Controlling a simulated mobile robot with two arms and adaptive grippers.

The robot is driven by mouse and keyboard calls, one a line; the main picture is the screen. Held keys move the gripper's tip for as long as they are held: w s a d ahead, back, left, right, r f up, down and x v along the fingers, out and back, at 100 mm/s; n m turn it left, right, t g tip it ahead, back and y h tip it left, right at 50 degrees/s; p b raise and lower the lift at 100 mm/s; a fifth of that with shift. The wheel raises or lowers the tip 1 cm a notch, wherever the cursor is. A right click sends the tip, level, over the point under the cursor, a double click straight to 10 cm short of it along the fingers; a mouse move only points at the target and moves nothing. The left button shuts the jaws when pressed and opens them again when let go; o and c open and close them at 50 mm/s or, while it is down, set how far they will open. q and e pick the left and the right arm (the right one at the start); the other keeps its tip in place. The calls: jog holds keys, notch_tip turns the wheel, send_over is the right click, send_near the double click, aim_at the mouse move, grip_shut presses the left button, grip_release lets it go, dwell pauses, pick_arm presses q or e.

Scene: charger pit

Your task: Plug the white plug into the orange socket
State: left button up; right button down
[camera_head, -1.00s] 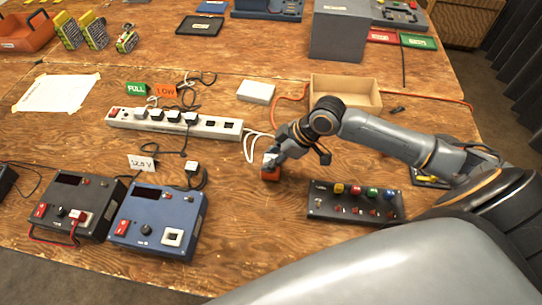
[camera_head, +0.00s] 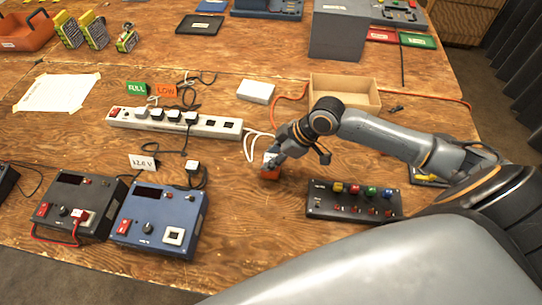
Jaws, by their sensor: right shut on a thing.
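The orange socket (camera_head: 270,174) is a small block on the wooden table, near the middle of the head view, at the end of the orange cord. My right gripper (camera_head: 273,160) is directly over it, shut on the white plug (camera_head: 268,158). The plug is at the top of the socket and mostly covered by the fingers; I cannot tell how deep it sits. A white cable runs from it toward the power strip. My left gripper does not show.
A white power strip (camera_head: 220,131) with dark plugs lies to the left. A black switch panel (camera_head: 330,202) is to the right, below my right arm. A blue charger (camera_head: 190,207) and a dark charger (camera_head: 50,193) stand front left. A cardboard tray (camera_head: 365,88) is behind.

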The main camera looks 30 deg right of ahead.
jog(key=shift+p, duration=0.65)
dwell(0.5)
jog(key=shift+f, duration=0.4)
dwell(0.8)
jog(key=shift+p, duration=0.6)
dwell(0.7)
jog(key=c, duration=0.6)
grip_release()
